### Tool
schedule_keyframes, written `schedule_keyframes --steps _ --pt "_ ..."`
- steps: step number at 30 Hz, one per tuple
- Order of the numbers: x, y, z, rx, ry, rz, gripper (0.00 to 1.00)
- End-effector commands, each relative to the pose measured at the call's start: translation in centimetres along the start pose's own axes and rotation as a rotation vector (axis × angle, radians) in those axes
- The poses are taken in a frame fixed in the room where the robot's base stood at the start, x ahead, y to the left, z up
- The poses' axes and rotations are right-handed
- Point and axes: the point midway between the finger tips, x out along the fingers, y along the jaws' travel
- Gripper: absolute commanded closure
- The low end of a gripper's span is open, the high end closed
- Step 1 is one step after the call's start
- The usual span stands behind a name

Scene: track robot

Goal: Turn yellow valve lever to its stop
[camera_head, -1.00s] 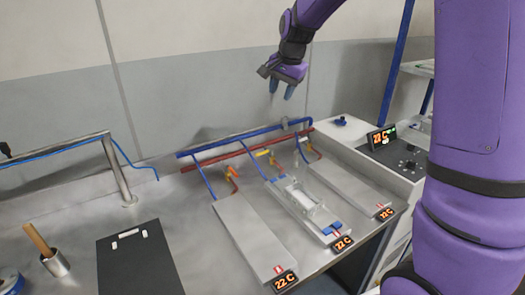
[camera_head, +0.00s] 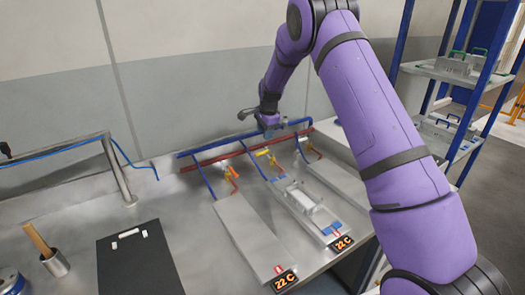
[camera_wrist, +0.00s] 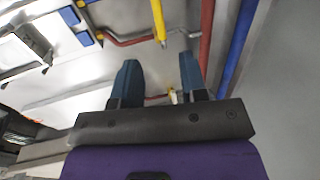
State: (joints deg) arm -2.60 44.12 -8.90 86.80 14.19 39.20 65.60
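The yellow valve lever (camera_head: 262,153) sits on the pipework behind the middle plate. In the wrist view the yellow lever (camera_wrist: 158,20) points down the picture towards the gap between my fingers, beyond the fingertips. My gripper (camera_wrist: 158,68) is open, its two blue-grey fingers apart with nothing between them. In the head view my gripper (camera_head: 270,130) is low over the pipes, just above the lever; its fingertips are hard to make out. I cannot tell whether it touches anything.
A blue pipe (camera_head: 222,147) and a red pipe (camera_head: 205,162) run along the bench back. An orange lever (camera_head: 232,170) stands to the left. The middle plate carries a clear-sided fixture (camera_head: 302,200). A black mat (camera_head: 138,262) and a metal post (camera_head: 117,170) are further left.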

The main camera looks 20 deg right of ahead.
Motion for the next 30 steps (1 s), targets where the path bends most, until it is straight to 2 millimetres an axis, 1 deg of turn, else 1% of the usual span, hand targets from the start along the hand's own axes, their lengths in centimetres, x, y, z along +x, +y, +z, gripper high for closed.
schedule_keyframes --steps 1,9,15,18,21,29,30 --pt "0.8 0.1 0.0 0.000 -0.001 0.003 0.60" --pt "5.6 0.1 0.0 0.000 -0.001 0.004 0.60" --pt "8.3 0.1 0.0 -0.001 -0.001 0.002 0.60" --pt "9.1 0.1 0.0 -0.001 -0.001 0.002 0.60" --pt "9.5 0.1 0.0 -0.001 -0.001 0.001 0.60" --pt "9.6 0.1 0.0 -0.001 -0.001 0.001 0.60" --pt "9.6 0.1 0.0 -0.001 -0.001 0.001 0.63"
